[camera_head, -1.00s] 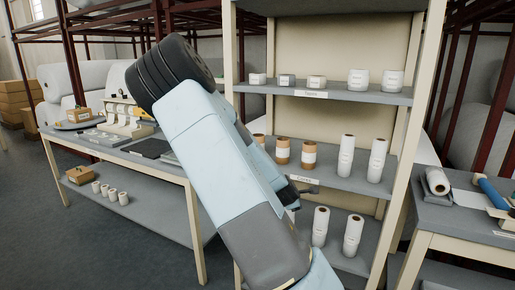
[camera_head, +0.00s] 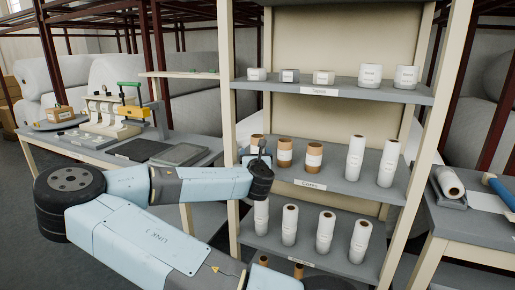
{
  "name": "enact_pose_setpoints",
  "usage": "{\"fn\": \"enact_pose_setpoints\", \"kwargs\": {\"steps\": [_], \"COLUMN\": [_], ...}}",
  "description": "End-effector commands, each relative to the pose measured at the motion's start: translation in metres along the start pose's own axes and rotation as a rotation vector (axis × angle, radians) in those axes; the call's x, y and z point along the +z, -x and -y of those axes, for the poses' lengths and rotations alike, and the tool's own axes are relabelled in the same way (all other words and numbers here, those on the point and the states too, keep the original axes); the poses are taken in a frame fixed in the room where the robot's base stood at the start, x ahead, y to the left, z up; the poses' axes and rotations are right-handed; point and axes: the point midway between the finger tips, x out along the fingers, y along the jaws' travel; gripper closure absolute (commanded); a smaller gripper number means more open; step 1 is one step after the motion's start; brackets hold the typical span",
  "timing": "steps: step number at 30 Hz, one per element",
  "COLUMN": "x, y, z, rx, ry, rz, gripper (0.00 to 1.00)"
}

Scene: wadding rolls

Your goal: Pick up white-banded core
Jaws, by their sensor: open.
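Three short brown cores stand upright on the middle shelf, labelled "Cores". The right one (camera_head: 314,157) shows a pale, whitish band. The middle one (camera_head: 285,150) has a band that looks more tan. The left one (camera_head: 256,141) is partly hidden behind my gripper, and its band colour is hard to tell. My gripper (camera_head: 262,150) is at the left end of this shelf, in front of the left core. It is small and dark here, open, and I see nothing held in it. Whether it touches the core cannot be told.
Tall white rolls (camera_head: 355,158) stand right of the cores, and several more (camera_head: 325,230) on the shelf below. Small white rolls (camera_head: 323,77) sit above. The shelf's left post (camera_head: 229,120) is close to my arm. Side tables (camera_head: 470,215) flank the unit.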

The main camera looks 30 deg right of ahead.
Motion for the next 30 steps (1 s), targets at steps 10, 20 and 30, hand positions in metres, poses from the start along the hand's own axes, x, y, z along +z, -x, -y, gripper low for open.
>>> {"fn": "enact_pose_setpoints", "kwargs": {"steps": [10,20,30], "x": [0.000,0.001,0.005], "y": [-0.060,-0.087,-0.127], "z": [0.024,0.028,0.027], "rx": [-0.034,-0.039,-0.039], "ry": [-0.002,-0.003,-0.002], "rz": [0.000,0.000,-0.001], "gripper": [0.11,0.11,0.11]}}
